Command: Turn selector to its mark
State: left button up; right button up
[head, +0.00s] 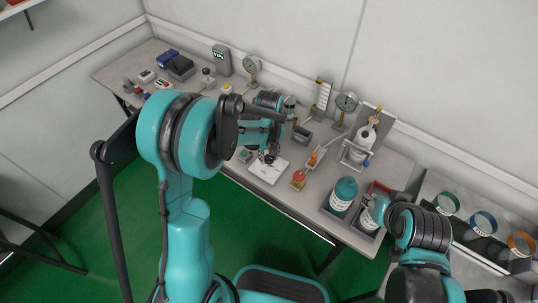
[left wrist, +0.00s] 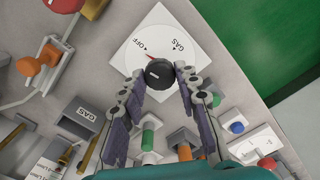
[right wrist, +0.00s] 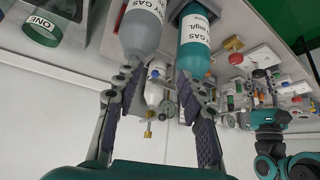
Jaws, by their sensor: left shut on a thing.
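The selector is a black round knob (left wrist: 159,74) on a white square plate (left wrist: 135,52) marked OFF and GAS. A small red pointer beside the knob lies on the OFF side. My left gripper (left wrist: 160,78) is shut on the knob, a finger on each side. In the head view the plate (head: 267,175) lies near the bench's front edge, below my left gripper (head: 268,155), which partly hides the knob. My right gripper (right wrist: 160,80) is open, its fingers apart, near a grey gas cylinder (right wrist: 142,30) and a teal one (right wrist: 194,42).
Coloured rings (head: 484,222) stand on a surface at the right. The green floor is clear in front.

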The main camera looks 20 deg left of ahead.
pick_arm(q)
jog(key=n, duration=0.4)
jog(key=shift+n, duration=0.3)
jog(key=n, duration=0.3)
jog(key=shift+n, duration=0.3)
jog(key=n, duration=0.3)
jog(key=shift+n, duration=2.1)
jog(key=o, duration=1.2)
jog(key=shift+c, duration=0.2)
jog(key=shift+r, duration=0.1)
